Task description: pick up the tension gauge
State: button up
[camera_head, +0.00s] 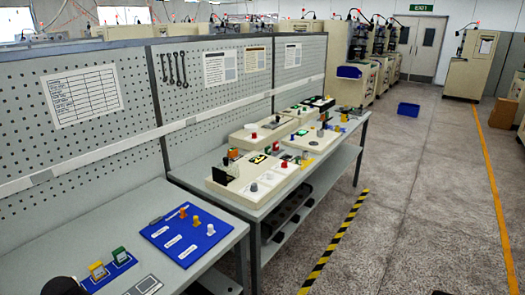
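I cannot make out with certainty which object is the tension gauge. Small instruments stand on the middle workbench (225,200), among them a black upright plate (223,176), a grey round knob (254,187) and a red knob (284,164). On the near bench (120,215) lies a blue board (187,236) with white labels and orange and white pegs. A flat grey device (146,285) lies at its front edge, partly cut off by the frame.
Grey pegboard panels (100,135) stand behind the benches, with hanging wrenches (174,69). The concrete floor to the right is open, with a yellow-black stripe (336,243) along the benches. A blue bin (408,109) stands farther back, near beige machines (468,68).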

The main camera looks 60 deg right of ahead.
aim_at(233, 152)
jog(key=z, duration=0.7)
jog(key=k, duration=0.2)
jog(key=z, duration=1.85)
jog(key=k, duration=0.65)
jog(key=u, duration=0.25)
jog(key=i, duration=1.15)
jog(key=u, duration=0.05)
